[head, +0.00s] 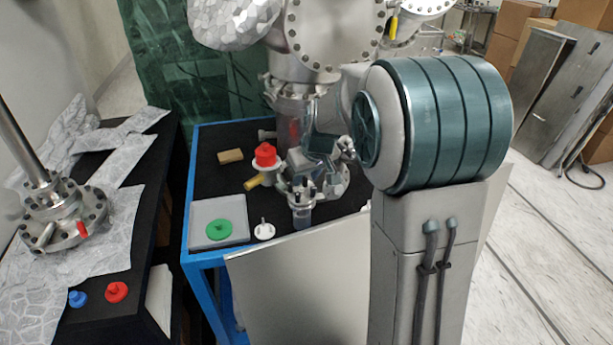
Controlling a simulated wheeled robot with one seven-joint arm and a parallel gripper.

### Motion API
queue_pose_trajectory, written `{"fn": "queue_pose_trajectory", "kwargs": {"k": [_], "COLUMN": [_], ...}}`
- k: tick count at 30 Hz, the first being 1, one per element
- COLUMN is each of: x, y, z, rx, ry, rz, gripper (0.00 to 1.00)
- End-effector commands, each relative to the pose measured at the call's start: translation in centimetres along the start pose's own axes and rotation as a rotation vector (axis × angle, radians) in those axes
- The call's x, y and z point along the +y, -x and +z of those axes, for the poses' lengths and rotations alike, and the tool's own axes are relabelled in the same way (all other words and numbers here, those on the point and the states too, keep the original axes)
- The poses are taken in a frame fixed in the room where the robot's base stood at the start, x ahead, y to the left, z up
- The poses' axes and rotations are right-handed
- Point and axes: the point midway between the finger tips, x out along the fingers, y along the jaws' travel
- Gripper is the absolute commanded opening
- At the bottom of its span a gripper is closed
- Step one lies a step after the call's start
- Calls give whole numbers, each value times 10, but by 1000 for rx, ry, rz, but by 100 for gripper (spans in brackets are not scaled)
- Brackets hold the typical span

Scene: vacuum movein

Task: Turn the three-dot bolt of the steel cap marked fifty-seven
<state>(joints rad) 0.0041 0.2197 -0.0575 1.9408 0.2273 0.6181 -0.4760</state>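A small steel fitting with upright bolts (302,206) stands on the black top of the blue-framed cart, near its front edge, in the head view. It may be the steel cap; no number or dots can be read on it. The far part of my arm comes down from behind its large teal joint to the steel parts just behind this fitting. My gripper (304,176) seems to be there, close to the bolts, but it blends with the grey metal. Its fingers cannot be made out, nor whether they touch a bolt.
On the cart (186,215) are a red cap (265,154), a wooden block (230,156), a white disc (264,231) and a grey tray (201,233) with a green disc (219,230). A large steel chamber (325,30) rises behind. A pale panel (300,285) leans in front.

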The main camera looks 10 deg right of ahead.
Motion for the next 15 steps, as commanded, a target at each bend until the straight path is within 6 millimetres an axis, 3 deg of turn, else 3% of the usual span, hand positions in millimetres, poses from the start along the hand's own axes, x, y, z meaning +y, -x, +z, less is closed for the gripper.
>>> {"fn": "queue_pose_trajectory", "kwargs": {"k": [11,15], "x": [0,0], "y": [-7,-7], "z": [0,0], "rx": [0,0], "ry": [0,0], "rz": [0,0], "gripper": [35,2]}}
